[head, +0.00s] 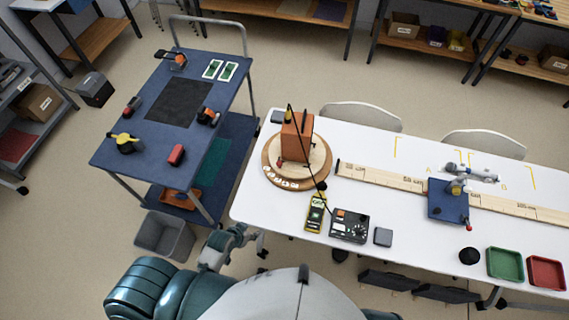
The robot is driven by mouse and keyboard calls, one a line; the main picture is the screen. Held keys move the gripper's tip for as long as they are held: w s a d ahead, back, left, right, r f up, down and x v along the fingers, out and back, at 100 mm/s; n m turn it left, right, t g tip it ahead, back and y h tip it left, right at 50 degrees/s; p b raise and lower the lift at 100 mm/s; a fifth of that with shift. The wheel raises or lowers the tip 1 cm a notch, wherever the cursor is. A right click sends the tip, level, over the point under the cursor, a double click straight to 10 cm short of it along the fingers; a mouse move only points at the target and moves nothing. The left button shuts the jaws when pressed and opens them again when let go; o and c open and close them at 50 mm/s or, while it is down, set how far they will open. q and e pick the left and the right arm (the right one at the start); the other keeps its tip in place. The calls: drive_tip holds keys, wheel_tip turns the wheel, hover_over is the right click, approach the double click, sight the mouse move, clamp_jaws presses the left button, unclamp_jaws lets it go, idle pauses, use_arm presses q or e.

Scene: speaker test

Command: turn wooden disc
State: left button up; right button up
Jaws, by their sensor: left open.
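The wooden disc (271,165) lies flat near the left end of the white table (420,255), with white markings along its front edge. An orange-brown box (296,137) stands upright on it, and a dark cable runs from the box area down toward the front. My left gripper (247,236) is open, low at the table's front left corner, apart from the disc and nearer to me. Its fingers are small in the view. My right gripper is out of view.
A yellow meter (316,213) and a black device (350,226) stand in front of the disc. A wooden rail (400,182) begins just right of it. A blue cart (120,160) stands left, with a grey bin (165,236) below.

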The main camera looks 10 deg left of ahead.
use_arm(q)
drive_tip(key=w+r+t, duration=0.1)
drive_tip(key=w+r, duration=0.1)
drive_tip(key=w+r+t+h, duration=0.1)
drive_tip(key=w+r, duration=0.1)
drive_tip(key=w+r+m+t+h, duration=0.1)
drive_tip(key=w+r, duration=0.1)
drive_tip(key=shift+w+a+r, duration=0.15)
drive_tip(key=shift+a+r, duration=0.15)
drive_tip(key=shift+a, duration=0.05)
drive_tip(key=w+a+r+t+h, duration=0.1)
drive_tip(key=w+a+r+t, duration=0.15)
drive_tip(key=w+r, duration=0.35)
drive_tip(key=t, duration=0.1)
approach(278, 165)
drive_tip(key=shift+m, duration=0.3)
drive_tip(key=x, duration=0.8)
drive_tip(key=shift+w+a+f, duration=0.15)
drive_tip(key=shift+w+f, duration=0.1)
drive_tip(key=shift+w, duration=0.2)
drive_tip(key=shift+w+d, duration=0.15)
drive_tip(key=shift+d, duration=0.05)
clamp_jaws()
